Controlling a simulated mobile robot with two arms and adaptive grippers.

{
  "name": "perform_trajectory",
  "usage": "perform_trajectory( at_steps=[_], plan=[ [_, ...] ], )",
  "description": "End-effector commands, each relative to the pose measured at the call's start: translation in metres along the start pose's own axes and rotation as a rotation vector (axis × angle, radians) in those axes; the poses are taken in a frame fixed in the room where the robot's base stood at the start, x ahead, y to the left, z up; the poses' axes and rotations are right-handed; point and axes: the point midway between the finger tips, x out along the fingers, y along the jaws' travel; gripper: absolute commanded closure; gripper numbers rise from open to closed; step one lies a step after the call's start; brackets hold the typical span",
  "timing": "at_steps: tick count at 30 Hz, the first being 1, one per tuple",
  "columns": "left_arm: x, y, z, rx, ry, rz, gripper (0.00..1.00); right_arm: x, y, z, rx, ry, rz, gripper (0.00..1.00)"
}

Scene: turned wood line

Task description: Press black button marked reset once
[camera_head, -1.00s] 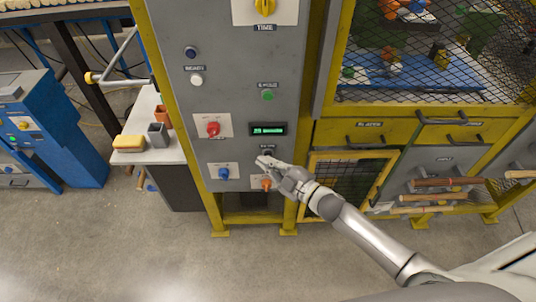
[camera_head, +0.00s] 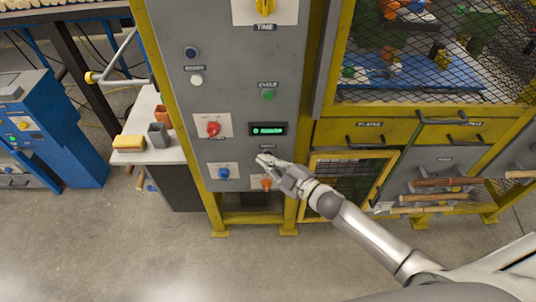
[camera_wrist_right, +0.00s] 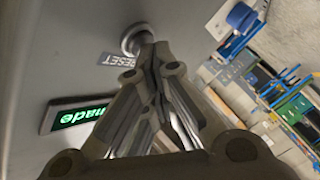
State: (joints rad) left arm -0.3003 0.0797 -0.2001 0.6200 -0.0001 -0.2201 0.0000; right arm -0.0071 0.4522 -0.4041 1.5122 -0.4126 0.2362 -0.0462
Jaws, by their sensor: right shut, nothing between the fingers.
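The reset button (camera_wrist_right: 134,38) is a dark knob in a round metallic collar, beside a plate lettered RESET (camera_wrist_right: 120,62) in the right wrist view. My right gripper (camera_wrist_right: 155,52) is shut and empty, its fingertips right at the button and covering part of it. I cannot tell whether they touch it or whether it is pressed in. In the head view my right gripper (camera_head: 262,160) is at the lower right of the grey panel (camera_head: 225,110), just below the display, and largely hides the button. My left gripper is not in view.
A green-lit display (camera_head: 267,129) sits above the gripper. Close by are an orange control (camera_head: 262,183), a blue knob (camera_head: 223,173), a red knob (camera_head: 213,129) and a green button (camera_head: 267,95). A yellow-framed mesh door (camera_head: 345,180) is to the right.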

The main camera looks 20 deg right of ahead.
Motion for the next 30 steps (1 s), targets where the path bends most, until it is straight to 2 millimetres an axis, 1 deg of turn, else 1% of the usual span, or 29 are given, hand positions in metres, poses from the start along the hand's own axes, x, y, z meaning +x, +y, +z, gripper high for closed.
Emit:
perform_trajectory(
  at_steps=[10,21,30],
  plan=[
    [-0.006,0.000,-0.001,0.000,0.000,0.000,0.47,-0.010,-0.006,-0.008,0.000,-0.001,0.001,1.00],
    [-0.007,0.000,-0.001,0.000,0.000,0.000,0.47,-0.012,-0.008,-0.009,0.001,0.000,0.001,1.00],
    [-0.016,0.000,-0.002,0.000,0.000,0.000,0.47,-0.033,-0.023,-0.024,0.004,-0.001,0.000,1.00]
  ],
)
